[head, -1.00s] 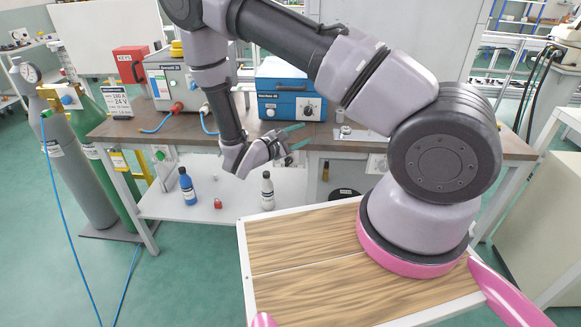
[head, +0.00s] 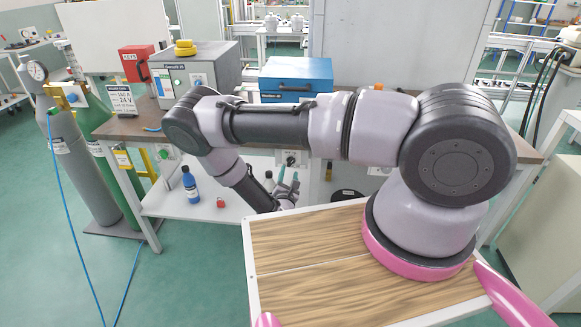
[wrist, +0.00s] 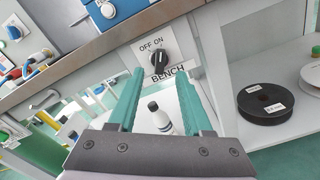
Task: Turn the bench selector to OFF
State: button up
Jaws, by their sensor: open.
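The bench selector (wrist: 159,62) is a black knob on a white plate, with OFF and ON printed above it and BENCH below. The wrist view shows it ahead, between the lines of my two green fingers; I cannot tell for sure which mark it points at. The selector plate (head: 291,159) also shows in the head view, on the front under the bench top. My gripper (wrist: 160,77) is open and empty, with its fingers pointing toward the selector and apparently short of it. In the head view my gripper (head: 288,176) is just below the plate.
The wooden bench top (wrist: 82,52) overhangs the selector. A blue case (head: 296,78) and a grey welding unit (head: 195,75) stand on it. A white bottle (wrist: 158,115) stands on the shelf below my fingers, and a black spool (wrist: 265,102) lies to the right.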

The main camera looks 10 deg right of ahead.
aim_at(291, 163)
jog(key=x, duration=0.5)
grip_shut()
